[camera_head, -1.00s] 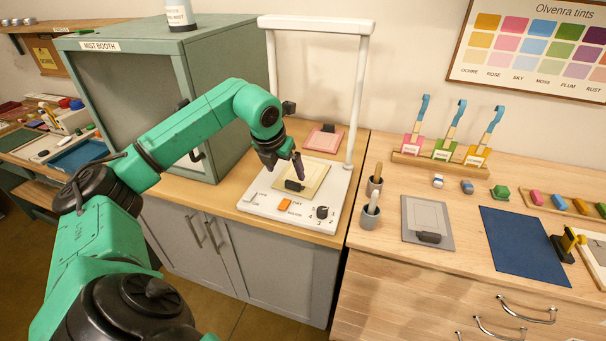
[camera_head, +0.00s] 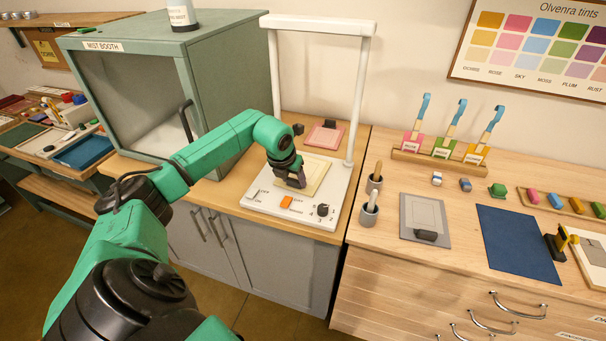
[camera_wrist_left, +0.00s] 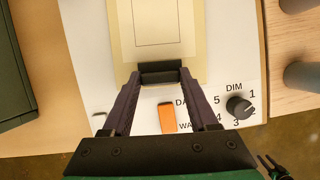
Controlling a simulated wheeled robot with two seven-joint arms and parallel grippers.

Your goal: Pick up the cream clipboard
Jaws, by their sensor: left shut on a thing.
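The cream clipboard (camera_head: 314,178) lies on the white stand's base (camera_head: 262,196), under the stand's white arch. In the left wrist view the cream clipboard (camera_wrist_left: 158,32) lies flat with its black clip (camera_wrist_left: 160,72) toward me. My left gripper (camera_head: 298,183) is over the clipboard's near edge. In the left wrist view the fingers of my left gripper (camera_wrist_left: 159,75) are shut on the black clip, one on each side. The clip is mostly hidden by the gripper in the head view.
The mist booth (camera_head: 150,95) stands left of the stand. An orange switch (camera_head: 286,202) and a dark dial (camera_head: 322,210) sit on the stand's front. Two grey cups with pestles stand to the right, near a grey clipboard (camera_head: 425,218) and a blue sheet (camera_head: 518,243).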

